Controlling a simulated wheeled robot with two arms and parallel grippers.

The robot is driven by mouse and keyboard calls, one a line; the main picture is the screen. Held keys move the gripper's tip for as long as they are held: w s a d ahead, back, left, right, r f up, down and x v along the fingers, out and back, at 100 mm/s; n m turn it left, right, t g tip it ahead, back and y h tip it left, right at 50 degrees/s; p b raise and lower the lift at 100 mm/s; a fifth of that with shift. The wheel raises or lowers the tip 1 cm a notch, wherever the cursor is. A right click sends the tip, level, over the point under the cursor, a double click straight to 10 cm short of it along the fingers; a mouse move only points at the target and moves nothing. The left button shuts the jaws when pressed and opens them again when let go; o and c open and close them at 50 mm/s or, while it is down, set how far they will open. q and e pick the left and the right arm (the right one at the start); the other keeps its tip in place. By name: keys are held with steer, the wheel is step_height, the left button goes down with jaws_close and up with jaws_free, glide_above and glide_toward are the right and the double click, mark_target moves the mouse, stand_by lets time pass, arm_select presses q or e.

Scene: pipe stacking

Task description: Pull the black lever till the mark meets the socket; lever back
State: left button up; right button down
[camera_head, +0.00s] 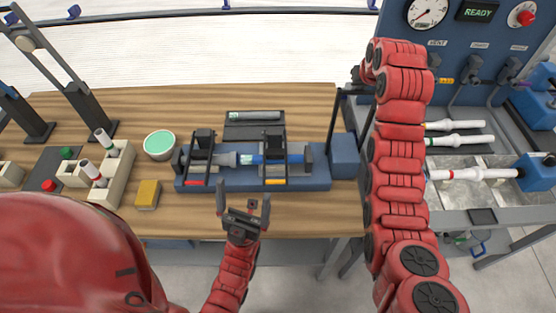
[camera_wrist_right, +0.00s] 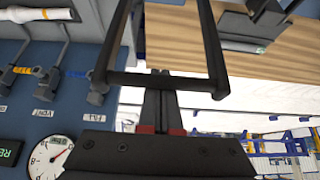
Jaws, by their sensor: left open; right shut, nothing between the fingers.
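In the head view, a grey pipe with a socket end (camera_head: 224,159) and a blue pipe (camera_head: 272,158) lie in line in a blue clamping fixture (camera_head: 225,184). A whitish-green mark (camera_head: 247,159) shows between the socket and the blue pipe, apart from the socket's edge. The black lever (camera_head: 334,122) stands upright at the fixture's right end. In the right wrist view its crossbar (camera_wrist_right: 120,79) crosses at my right gripper's fingertips (camera_wrist_right: 161,76). The right fingers are shut with nothing between them; contact with the bar is unclear. My left gripper (camera_head: 243,198) is open and empty in front of the fixture.
A bowl with green contents (camera_head: 160,145), a yellow block (camera_head: 147,194) and a pipe rack (camera_head: 117,178) stand left. A dark tray (camera_head: 240,131) lies behind the fixture. A blue gauge panel (camera_head: 450,50) and a bench with white pipes (camera_head: 475,174) are right.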

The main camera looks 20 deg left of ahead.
steer(key=shift+s+d, duration=0.15)
steer(key=shift+s, duration=0.45)
steer(key=s+p, duration=0.2)
steer(key=s+d+p, duration=0.1)
steer(key=s+p, duration=0.1)
steer(key=shift+s+d+f, duration=0.15)
steer(key=shift+d, duration=0.05)
stand_by(0.5)
